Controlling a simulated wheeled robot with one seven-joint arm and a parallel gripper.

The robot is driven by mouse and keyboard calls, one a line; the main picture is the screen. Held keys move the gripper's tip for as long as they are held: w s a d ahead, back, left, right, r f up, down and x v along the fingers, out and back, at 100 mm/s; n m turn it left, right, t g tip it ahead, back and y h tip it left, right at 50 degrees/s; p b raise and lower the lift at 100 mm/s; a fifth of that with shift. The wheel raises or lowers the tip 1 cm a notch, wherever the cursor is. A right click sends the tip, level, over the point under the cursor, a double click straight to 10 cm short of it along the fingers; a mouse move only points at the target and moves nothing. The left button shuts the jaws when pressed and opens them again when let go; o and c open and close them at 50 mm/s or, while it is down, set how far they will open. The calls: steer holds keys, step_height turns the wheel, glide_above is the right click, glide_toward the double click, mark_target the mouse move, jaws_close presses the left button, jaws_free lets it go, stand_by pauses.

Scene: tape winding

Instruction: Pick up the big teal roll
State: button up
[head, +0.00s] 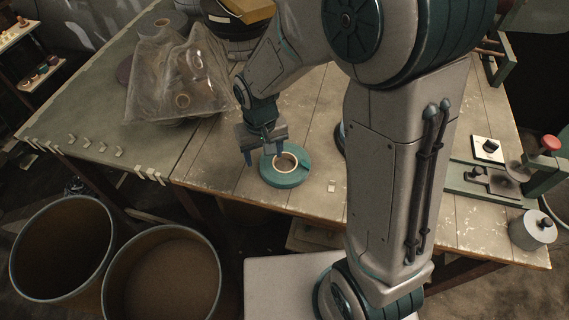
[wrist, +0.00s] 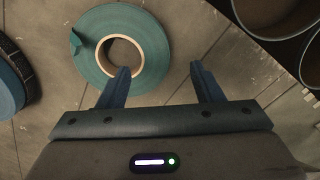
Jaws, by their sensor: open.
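The big teal roll (head: 284,178) lies flat on the wooden table near its front edge. It has a pale cardboard core with an open hole, and a loose tape tab on its side. In the wrist view the teal roll (wrist: 95,72) is at the upper left. My gripper (head: 263,155) is open and above the roll, over its left rear side in the head view. Nothing is between the fingers.
Two drums (head: 160,285) stand on the floor before the table. A clamp fixture (head: 490,180) is at the right. A blue roll (wrist: 10,88) shows at the wrist view's left edge.

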mark_target(268, 169)
steer(key=shift+s+d+f, duration=0.1)
steer(key=shift+d+f, duration=0.1)
steer(key=shift+f, duration=1.2)
steer(key=shift+s+d+f, duration=0.1)
steer(key=shift+d+f, duration=0.05)
steer(key=shift+f, duration=1.2)
steer(key=c, duration=1.2)
steer(key=shift+r, duration=0.1)
